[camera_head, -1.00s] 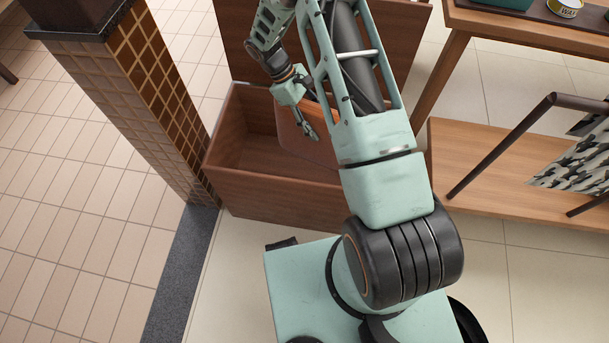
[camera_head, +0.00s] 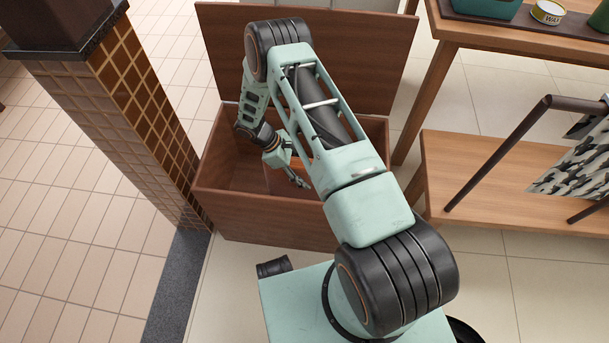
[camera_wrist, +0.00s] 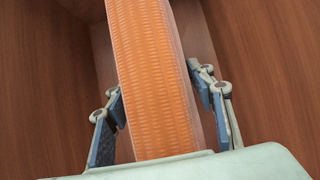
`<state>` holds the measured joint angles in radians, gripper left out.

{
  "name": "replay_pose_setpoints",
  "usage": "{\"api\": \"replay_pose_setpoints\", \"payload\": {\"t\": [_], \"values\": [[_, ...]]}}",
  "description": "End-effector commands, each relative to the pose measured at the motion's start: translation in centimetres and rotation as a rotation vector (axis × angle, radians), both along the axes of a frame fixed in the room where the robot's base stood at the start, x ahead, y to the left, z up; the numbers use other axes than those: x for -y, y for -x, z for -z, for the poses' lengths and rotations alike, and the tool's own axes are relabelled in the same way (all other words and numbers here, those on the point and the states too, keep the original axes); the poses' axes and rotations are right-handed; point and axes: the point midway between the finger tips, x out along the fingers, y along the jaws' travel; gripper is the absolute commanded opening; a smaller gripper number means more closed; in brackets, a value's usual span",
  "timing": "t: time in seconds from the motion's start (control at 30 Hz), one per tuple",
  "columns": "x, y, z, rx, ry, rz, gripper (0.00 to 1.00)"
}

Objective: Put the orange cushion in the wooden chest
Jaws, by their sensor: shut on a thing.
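The wooden chest (camera_head: 270,219) stands open, its lid (camera_head: 350,55) raised at the back. My gripper (camera_head: 300,180) is inside the chest opening, below the rim level as far as the head view shows. In the wrist view my gripper (camera_wrist: 162,115) is shut on the orange cushion (camera_wrist: 150,70), with one finger on each side of it. The cushion stands on edge between brown wooden walls. In the head view only a small part of the cushion (camera_head: 283,178) shows; my arm hides the rest.
A tiled pillar (camera_head: 140,110) stands close to the chest's left side. A wooden table with a low shelf (camera_head: 470,170) is at the right, with a dark rail and a patterned cloth (camera_head: 575,165). A yellow can (camera_head: 547,12) sits on the table top.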

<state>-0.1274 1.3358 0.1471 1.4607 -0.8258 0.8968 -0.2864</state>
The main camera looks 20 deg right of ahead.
Motion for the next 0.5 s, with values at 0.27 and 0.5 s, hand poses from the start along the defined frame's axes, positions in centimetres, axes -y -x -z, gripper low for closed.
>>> {"api": "replay_pose_setpoints", "payload": {"t": [0.27,0.5], "values": [[0.01,-0.08,0.51,0.002,0.001,0.001,0.00],[0.00,-0.05,0.76,0.001,0.001,0.000,0.62]]}}
